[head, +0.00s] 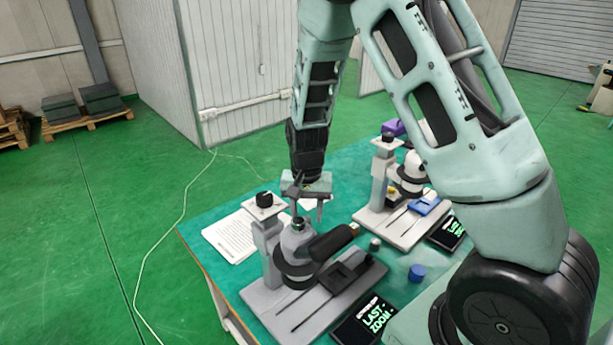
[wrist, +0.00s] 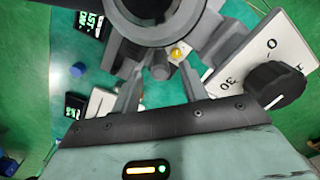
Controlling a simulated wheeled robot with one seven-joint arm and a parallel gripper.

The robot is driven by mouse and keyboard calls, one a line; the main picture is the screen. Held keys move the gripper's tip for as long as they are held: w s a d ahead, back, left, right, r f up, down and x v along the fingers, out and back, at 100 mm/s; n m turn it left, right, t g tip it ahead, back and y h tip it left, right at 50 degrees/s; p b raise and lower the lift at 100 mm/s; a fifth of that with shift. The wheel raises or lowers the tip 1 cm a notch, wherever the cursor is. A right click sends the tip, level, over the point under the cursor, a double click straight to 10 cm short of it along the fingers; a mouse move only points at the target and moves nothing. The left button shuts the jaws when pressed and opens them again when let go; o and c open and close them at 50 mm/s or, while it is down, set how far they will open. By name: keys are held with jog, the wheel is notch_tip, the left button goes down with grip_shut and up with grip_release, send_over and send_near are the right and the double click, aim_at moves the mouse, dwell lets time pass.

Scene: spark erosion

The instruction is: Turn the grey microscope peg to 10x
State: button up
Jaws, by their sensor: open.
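The grey microscope (head: 297,262) stands at the table's near left. Its black peg (head: 265,199) sits on a white dial plate on top of the post. In the wrist view the peg (wrist: 283,85) is at the right, with a white pointer line aimed toward the lower left. The dial plate (wrist: 248,62) there shows a legible "30" and other marks partly cut off. My gripper (head: 309,200) is open above the microscope's head, right of the peg and apart from it. In the wrist view its fingers (wrist: 160,85) point up the picture and the peg lies outside them.
A white microscope (head: 410,172) with its own black knob stands behind to the right. A blue cylinder (head: 417,273), a grey-green cylinder (head: 375,245) and a LAST ZOOM screen (head: 368,322) are near the grey base. Paper (head: 230,236) lies at the left.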

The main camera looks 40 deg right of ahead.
aim_at(307, 218)
notch_tip(307, 218, up, 14)
jog(key=b, duration=0.2)
jog(key=shift+b, duration=0.3)
